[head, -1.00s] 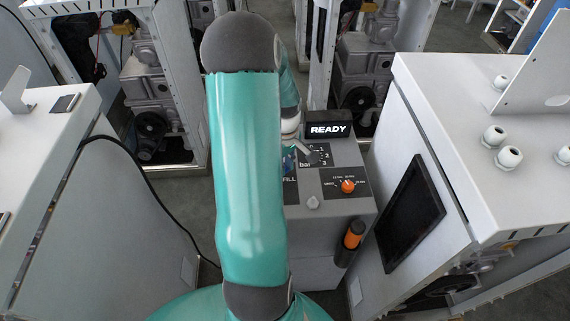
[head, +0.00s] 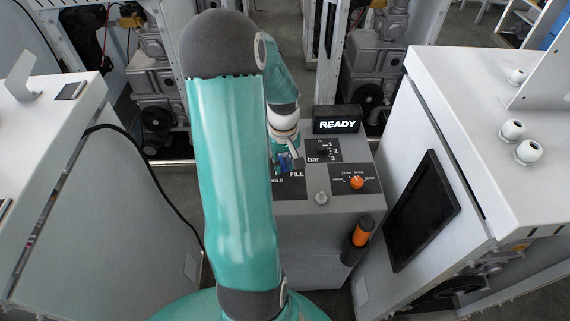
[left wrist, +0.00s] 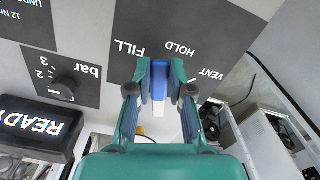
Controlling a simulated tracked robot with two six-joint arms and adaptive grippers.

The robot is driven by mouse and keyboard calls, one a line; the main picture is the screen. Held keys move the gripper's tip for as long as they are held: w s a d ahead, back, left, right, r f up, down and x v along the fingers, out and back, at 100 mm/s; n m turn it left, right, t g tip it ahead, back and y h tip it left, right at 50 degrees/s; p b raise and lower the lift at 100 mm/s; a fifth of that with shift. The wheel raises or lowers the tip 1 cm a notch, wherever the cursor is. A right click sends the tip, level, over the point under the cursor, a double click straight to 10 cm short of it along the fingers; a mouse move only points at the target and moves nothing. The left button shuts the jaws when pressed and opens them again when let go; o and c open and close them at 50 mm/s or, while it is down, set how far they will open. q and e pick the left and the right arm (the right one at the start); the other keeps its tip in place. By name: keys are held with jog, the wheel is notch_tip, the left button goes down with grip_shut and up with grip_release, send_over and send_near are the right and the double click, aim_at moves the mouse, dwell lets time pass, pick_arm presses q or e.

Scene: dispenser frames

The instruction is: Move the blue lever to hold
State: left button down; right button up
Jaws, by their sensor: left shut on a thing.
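The blue lever (left wrist: 159,82) shows in the left wrist view between the fingers of my left gripper (left wrist: 160,76), which is shut on it. The black panel plate (left wrist: 190,48) reads FILL, HOLD and VENT, upside down there. The lever shows below the gap between FILL and HOLD; its exact setting I cannot tell. In the head view my left gripper (head: 286,160) is over the left part of the grey console (head: 300,205), just behind the FILL label, and my arm hides part of the plate. My right gripper is not in view.
The console also carries a READY display (head: 338,125), a black bar knob (head: 323,150), an orange knob (head: 357,183) and a grey button (head: 321,198). An orange-and-black handle (head: 358,240) is on its front. White cabinets (head: 470,130) flank it on both sides.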

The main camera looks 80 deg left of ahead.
pick_arm(q)
jog(key=shift+s+a+m+b, duration=0.1)
jog(key=shift+s+m+b, duration=0.05)
jog(key=shift+s+m, duration=0.55)
jog(key=shift+s+m+b, duration=0.15)
jog(key=shift+s+m, duration=0.2)
jog(key=shift+m, duration=0.55)
jog(key=c, duration=1)
grip_release()
jog(key=shift+c, duration=0.2)
jog(key=shift+r, duration=0.15)
notch_tip(320, 180, up, 12)
